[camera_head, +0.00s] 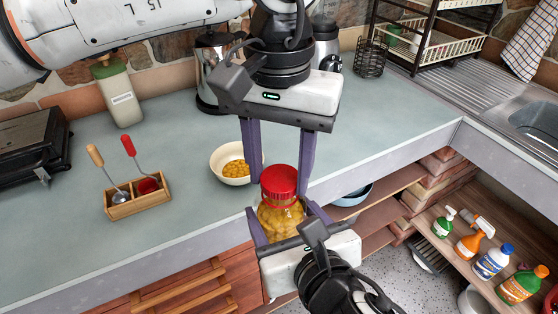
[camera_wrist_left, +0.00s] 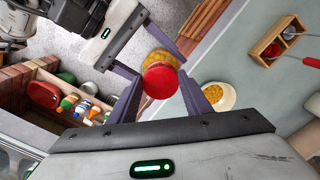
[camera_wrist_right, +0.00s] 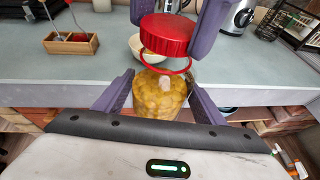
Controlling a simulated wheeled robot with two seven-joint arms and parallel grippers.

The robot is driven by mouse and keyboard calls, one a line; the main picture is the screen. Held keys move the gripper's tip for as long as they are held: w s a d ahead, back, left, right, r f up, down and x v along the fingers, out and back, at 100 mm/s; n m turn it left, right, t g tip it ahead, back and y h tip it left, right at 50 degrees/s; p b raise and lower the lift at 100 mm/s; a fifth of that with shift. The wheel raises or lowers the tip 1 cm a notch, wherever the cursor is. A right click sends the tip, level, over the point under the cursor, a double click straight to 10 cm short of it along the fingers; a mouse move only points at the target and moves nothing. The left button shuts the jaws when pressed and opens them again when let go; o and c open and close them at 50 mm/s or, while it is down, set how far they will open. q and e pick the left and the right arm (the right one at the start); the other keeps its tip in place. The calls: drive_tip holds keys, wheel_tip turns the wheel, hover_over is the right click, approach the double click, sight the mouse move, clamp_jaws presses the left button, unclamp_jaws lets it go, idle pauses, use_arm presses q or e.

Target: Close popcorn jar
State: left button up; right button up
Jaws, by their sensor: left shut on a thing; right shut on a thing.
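The popcorn jar (camera_head: 281,218) is clear with yellow popcorn inside and stands upright in the air at the counter's front edge. My right gripper (camera_head: 284,213) is shut on its body from the front. The red lid (camera_head: 279,180) is between the fingers of my left gripper (camera_head: 279,185), which reaches down from above and is shut on it. In the right wrist view the lid (camera_wrist_right: 166,35) is over the mouth of the jar (camera_wrist_right: 159,97), with a thin red ring below it. I cannot tell whether the lid touches the rim.
A cream bowl of yellow pieces (camera_head: 232,174) sits on the counter (camera_head: 170,215) just left of the jar. A wooden utensil box (camera_head: 138,200) and a soap bottle (camera_head: 119,95) are further left. A kettle (camera_head: 210,70) stands behind. Several cleaning bottles (camera_head: 490,262) stand on the lower right shelf.

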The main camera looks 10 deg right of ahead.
use_arm(q)
drive_tip(key=shift+f, duration=0.5)
use_arm(e)
drive_tip(key=shift+r, duration=0.1)
idle(0.4)
drive_tip(key=c, duration=0.5)
use_arm(q)
drive_tip(key=m, duration=0.6)
drive_tip(key=shift+w+a+m, duration=0.15)
drive_tip(key=shift+m, duration=0.15)
use_arm(e)
drive_tip(key=shift+c, duration=0.2)
use_arm(q)
drive_tip(key=o, duration=1)
